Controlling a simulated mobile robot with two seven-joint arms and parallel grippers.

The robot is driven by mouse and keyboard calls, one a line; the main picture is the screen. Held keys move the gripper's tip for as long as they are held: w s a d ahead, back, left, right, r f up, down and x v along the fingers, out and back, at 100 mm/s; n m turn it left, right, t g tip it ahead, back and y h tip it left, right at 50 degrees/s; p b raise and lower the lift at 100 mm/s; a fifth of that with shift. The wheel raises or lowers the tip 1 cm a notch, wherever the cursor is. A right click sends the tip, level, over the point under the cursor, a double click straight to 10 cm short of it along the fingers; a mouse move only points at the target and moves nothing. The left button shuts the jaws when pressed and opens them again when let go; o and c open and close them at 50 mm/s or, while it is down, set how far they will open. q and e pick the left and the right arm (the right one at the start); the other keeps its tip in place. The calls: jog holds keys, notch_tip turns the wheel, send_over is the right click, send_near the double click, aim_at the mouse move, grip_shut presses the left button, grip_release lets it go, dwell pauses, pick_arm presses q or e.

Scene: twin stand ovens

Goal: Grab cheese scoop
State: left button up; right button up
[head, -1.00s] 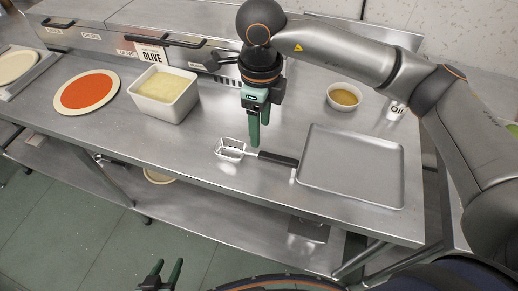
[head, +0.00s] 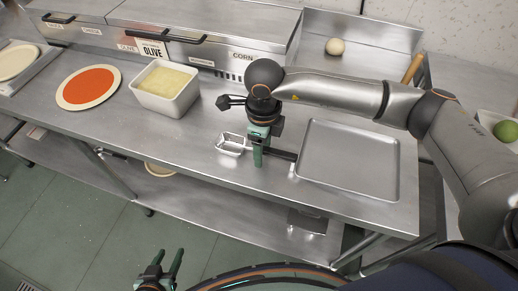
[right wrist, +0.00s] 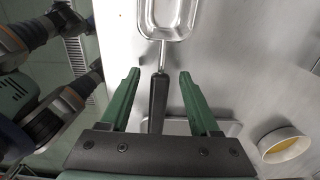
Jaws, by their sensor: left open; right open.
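The cheese scoop (head: 231,143) lies on the steel counter, with a wire-rimmed metal head at left and a dark handle pointing right toward the tray. My right gripper (head: 259,158) is low over the counter at the scoop's handle, hiding part of it. In the right wrist view the scoop head (right wrist: 168,18) is beyond the fingertips. The black handle (right wrist: 158,100) runs between the two open green fingers (right wrist: 159,76), with a gap on each side. My left gripper (head: 164,265) is open and empty, low in front of the counter.
A flat metal tray (head: 350,160) lies right of the scoop. A white tub of shredded cheese (head: 143,97) stands to the left, beside a round base with red sauce (head: 88,87). A bowl of yellow liquid (right wrist: 284,146) shows in the right wrist view. Lidded bins stand behind.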

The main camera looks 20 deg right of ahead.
grip_shut()
dwell(0.3)
dwell(0.4)
